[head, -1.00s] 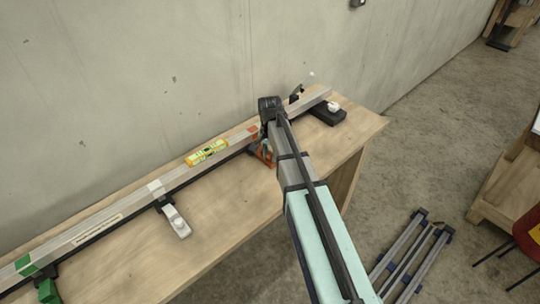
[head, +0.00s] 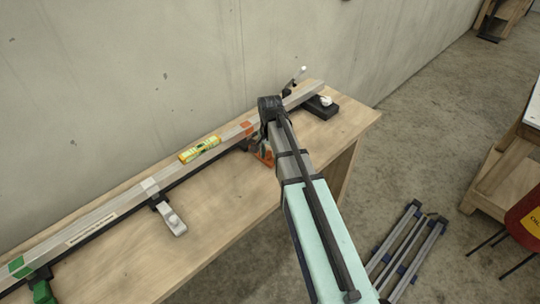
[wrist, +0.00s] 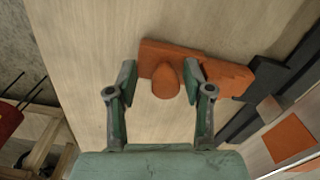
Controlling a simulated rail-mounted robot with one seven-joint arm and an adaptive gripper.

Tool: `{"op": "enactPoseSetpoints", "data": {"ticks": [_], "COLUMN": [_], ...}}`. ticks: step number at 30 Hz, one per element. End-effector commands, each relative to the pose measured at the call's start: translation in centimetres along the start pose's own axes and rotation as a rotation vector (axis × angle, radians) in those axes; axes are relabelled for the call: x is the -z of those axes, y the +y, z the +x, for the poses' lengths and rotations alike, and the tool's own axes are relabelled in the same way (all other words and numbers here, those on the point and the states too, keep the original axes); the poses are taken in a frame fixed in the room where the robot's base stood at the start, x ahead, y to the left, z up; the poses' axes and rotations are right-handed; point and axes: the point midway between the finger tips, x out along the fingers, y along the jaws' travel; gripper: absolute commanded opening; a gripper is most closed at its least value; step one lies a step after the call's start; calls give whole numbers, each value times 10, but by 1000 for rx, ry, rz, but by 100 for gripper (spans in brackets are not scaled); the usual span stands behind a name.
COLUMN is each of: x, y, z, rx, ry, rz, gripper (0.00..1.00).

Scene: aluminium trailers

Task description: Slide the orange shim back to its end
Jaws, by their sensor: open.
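The orange shim (wrist: 215,75) lies flat on the bench in the wrist view, its stepped right end close to the black rail. A rounded orange knob (wrist: 166,80) stands on it. My open gripper (wrist: 160,82) has its green-grey fingers on either side of the knob; the left finger is apart from it, the right one very near, and I cannot tell if it touches. In the head view the shim (head: 264,155) shows partly beside my arm, which hides my fingers. An orange mark (head: 247,128) is on the beam above; it also shows in the wrist view (wrist: 287,140).
The long aluminium beam (head: 110,209) runs along the wooden bench (head: 130,250) by the wall. It carries a yellow spirit level (head: 199,149), a white clamp (head: 172,218) and a green one (head: 43,291). A black block (head: 321,107) lies at the far end. Bare bench lies in front.

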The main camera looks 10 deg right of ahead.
Motion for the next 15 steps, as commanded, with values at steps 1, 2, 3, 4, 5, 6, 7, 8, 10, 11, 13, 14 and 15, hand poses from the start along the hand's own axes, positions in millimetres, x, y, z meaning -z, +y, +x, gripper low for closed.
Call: {"op": "enactPoseSetpoints", "data": {"ticks": [1,2,3,4,5,6,7,8,10,11,13,14,15], "x": [0,0,0,1,1,1,1,1,1,1,1,1,1], "y": [0,-1,-1,-1,-1,-1,-1,-1,-1,-1,-1,-1,-1], "z": [-2,-4,-7,-10,-14,-20,-25,-30,-43,-49,-63,-68,-76], "rx": [1,1,2,2,2,2,2,3,3,2,2,2,2], "ry": [0,1,1,1,2,2,2,2,2,2,2,2,2], "rz": [0,0,0,0,0,0,0,0,0,0,0,0,0], "gripper": [51,51,51,51,51,51,51,51,51,51,51,51,51]}}
